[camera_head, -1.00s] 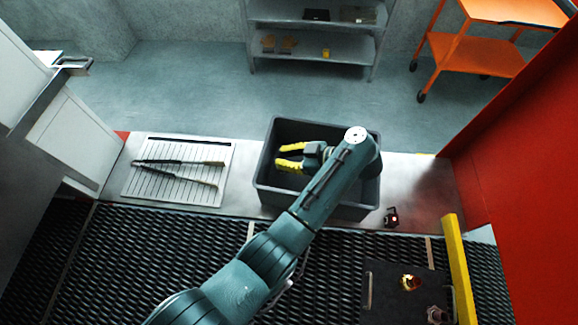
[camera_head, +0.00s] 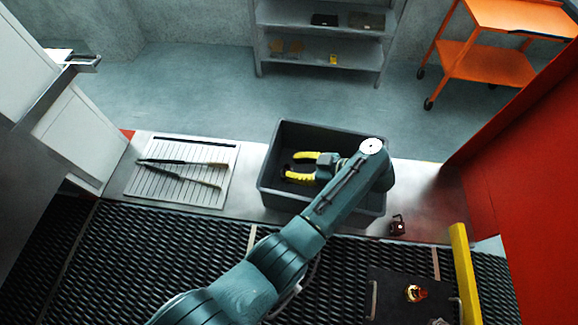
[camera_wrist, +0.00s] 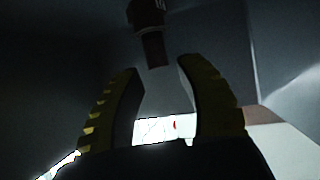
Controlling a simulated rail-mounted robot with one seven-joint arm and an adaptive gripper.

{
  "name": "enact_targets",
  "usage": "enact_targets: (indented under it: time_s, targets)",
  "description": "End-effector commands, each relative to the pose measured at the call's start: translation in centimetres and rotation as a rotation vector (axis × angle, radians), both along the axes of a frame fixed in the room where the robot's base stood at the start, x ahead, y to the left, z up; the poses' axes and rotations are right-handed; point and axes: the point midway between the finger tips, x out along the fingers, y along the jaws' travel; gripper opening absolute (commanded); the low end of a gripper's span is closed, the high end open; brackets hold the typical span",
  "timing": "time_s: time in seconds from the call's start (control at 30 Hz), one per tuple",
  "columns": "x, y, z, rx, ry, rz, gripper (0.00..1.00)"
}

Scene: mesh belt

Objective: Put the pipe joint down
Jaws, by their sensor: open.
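My gripper (camera_head: 296,166) is inside the dark grey bin (camera_head: 264,178), with its two yellow fingers spread apart and pointing left. In the wrist view the open fingers (camera_wrist: 165,95) frame an empty gap. A dark reddish, stepped cylindrical piece (camera_wrist: 148,18) shows beyond the fingertips at the top of that view, apart from them. It may be the pipe joint, but the picture is too dark to be sure. The head view shows no piece between the fingers, and my arm covers the right part of the bin.
A slatted tray (camera_head: 150,190) with two long tools lies left of the bin. A small dark red fitting (camera_head: 397,225) stands right of it. A brassy fitting (camera_head: 416,293) sits on a dark plate (camera_head: 390,285) near a yellow bar (camera_head: 465,275). The mesh belt (camera_head: 130,255) runs in front.

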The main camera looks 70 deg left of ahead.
Motion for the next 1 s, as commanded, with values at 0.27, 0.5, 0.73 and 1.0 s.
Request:
enact_targets:
  time_s: [0.27,0.5,0.73,1.0]
  targets:
    - [3.2,-2.7,2.4,-0.002,0.002,-0.001,0.38]
    - [3.5,-3.0,2.4,0.0,0.0,0.0,0.38]
    - [3.5,-3.0,2.3,0.0,0.0,0.0,0.38]
    - [3.5,-3.0,2.3,0.0,0.0,0.0,0.38]
